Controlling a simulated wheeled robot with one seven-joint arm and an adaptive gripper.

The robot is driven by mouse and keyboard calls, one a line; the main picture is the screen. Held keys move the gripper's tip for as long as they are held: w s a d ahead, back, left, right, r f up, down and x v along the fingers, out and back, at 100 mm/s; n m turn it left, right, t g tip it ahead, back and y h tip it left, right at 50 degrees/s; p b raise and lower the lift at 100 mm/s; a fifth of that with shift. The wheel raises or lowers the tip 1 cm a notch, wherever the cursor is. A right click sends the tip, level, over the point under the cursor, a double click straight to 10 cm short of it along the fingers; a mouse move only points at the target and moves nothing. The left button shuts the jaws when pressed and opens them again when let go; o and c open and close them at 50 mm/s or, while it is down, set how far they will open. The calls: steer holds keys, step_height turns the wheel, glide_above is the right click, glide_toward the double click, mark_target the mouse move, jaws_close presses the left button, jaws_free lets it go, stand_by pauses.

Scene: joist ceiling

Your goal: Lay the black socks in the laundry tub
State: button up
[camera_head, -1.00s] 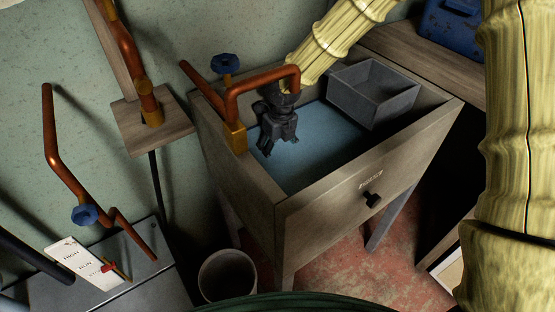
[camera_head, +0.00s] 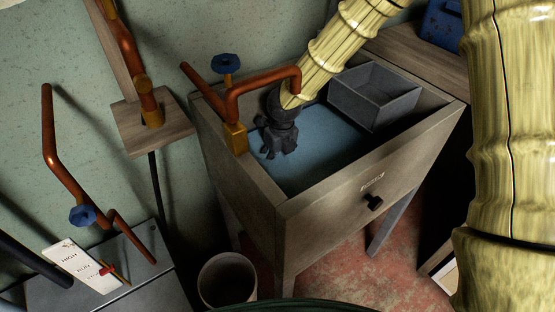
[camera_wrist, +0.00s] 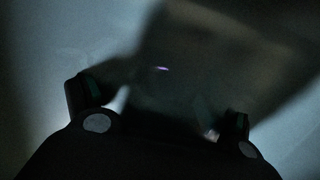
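The laundry tub (camera_head: 320,225) is a weathered box on legs with a bluish inside, in the middle of the head view. I cannot make out the black socks in either view; my gripper hides part of the tub floor.
A grey rectangular basin (camera_head: 374,96) sits at the tub's back right corner. A copper spout (camera_head: 262,82) with a blue valve (camera_head: 225,63) arches over the tub's left side. A grey bucket (camera_head: 228,280) stands on the floor at left. The tub's middle is clear.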

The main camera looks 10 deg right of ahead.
mark_target(281, 162)
step_height(281, 162, up, 12)
steer(key=s+p, duration=0.1)
steer(key=p, duration=0.1)
steer(key=shift+s+d+p, duration=0.2)
steer(key=shift+d+p, duration=0.05)
steer(key=shift+p, duration=0.1)
steer(key=shift+r, duration=0.15)
stand_by(0.5)
